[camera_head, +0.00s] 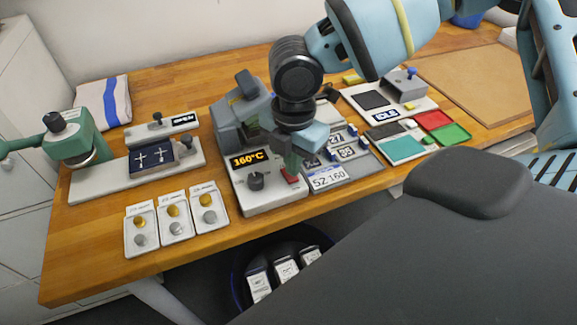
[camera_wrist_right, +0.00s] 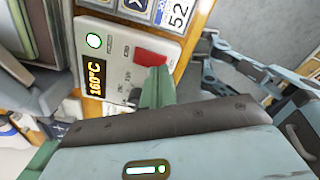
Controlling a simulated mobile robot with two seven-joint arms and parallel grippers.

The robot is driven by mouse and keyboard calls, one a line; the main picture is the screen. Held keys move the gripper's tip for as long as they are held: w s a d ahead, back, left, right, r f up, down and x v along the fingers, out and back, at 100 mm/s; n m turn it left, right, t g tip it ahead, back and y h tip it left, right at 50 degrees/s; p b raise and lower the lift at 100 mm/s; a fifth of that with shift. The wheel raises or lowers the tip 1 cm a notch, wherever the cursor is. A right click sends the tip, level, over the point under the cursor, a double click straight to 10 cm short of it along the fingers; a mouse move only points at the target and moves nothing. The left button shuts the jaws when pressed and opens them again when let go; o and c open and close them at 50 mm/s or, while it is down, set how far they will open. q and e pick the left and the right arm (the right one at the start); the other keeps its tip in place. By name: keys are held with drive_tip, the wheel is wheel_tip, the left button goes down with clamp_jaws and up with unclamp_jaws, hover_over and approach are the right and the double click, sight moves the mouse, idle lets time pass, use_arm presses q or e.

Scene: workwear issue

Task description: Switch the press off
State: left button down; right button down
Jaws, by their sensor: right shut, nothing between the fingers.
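The heat press (camera_head: 262,195) stands mid-table with a white front panel, a black dial and an orange 160°C display (camera_head: 252,159), lit. The display also shows in the right wrist view (camera_wrist_right: 95,78). A red rocker switch (camera_head: 290,176) sits at the panel's right; the wrist view shows it too (camera_wrist_right: 150,58). A round lamp (camera_wrist_right: 94,41) on the panel glows green. My right gripper (camera_head: 292,162) is shut and empty, its green fingertips (camera_wrist_right: 156,74) at the switch's edge. I cannot tell whether they touch it. My left gripper is not in view.
A green hand press (camera_head: 80,145) stands at the far left. White cards with round badges (camera_head: 175,220) lie in front, left of the heat press. Trays with number patches (camera_head: 345,150) lie close on its right. A dark bin (camera_head: 240,275) stands below the table's front edge.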

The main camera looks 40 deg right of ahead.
sight(292, 178)
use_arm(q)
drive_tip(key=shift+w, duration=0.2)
use_arm(e)
drive_tip(key=shift+f, duration=0.1)
idle(0.4)
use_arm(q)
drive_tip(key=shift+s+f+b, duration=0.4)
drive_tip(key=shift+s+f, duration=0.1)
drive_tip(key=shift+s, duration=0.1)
use_arm(e)
drive_tip(key=shift+f, duration=0.65)
